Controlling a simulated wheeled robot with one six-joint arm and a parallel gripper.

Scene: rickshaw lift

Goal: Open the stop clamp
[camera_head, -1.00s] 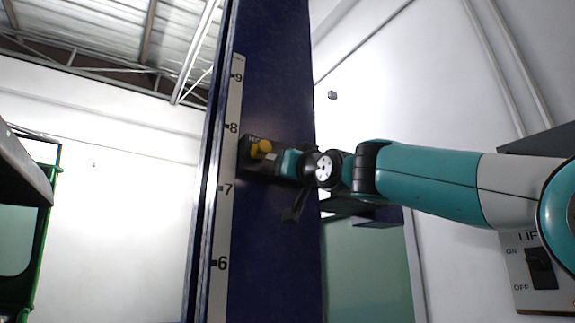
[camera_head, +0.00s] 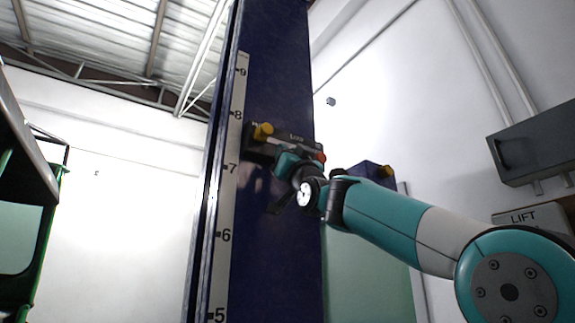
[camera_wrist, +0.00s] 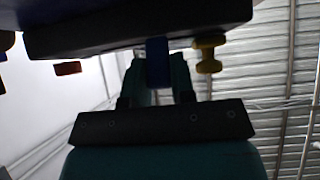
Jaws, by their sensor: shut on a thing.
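The stop clamp (camera_head: 285,138) is a dark box on the blue post (camera_head: 285,60), between marks 7 and 8 of the scale. It has a yellow knob (camera_head: 263,130) at its left end and a red knob (camera_head: 320,157) at its right. My gripper (camera_head: 286,162) is at the clamp's lower front. In the wrist view, the clamp's dark underside (camera_wrist: 110,36) crosses the top, with the yellow knob (camera_wrist: 208,54) to the right. My gripper (camera_wrist: 159,72) is shut on a blue tab (camera_wrist: 157,62) at the clamp. The fingers partly hide the tab.
The white number scale (camera_head: 228,195) runs along the post's left edge. A grey box (camera_head: 535,142) and a lift panel (camera_head: 530,215) are on the right wall. A green-framed structure (camera_head: 50,220) stands at the far left. Open room lies left of the post.

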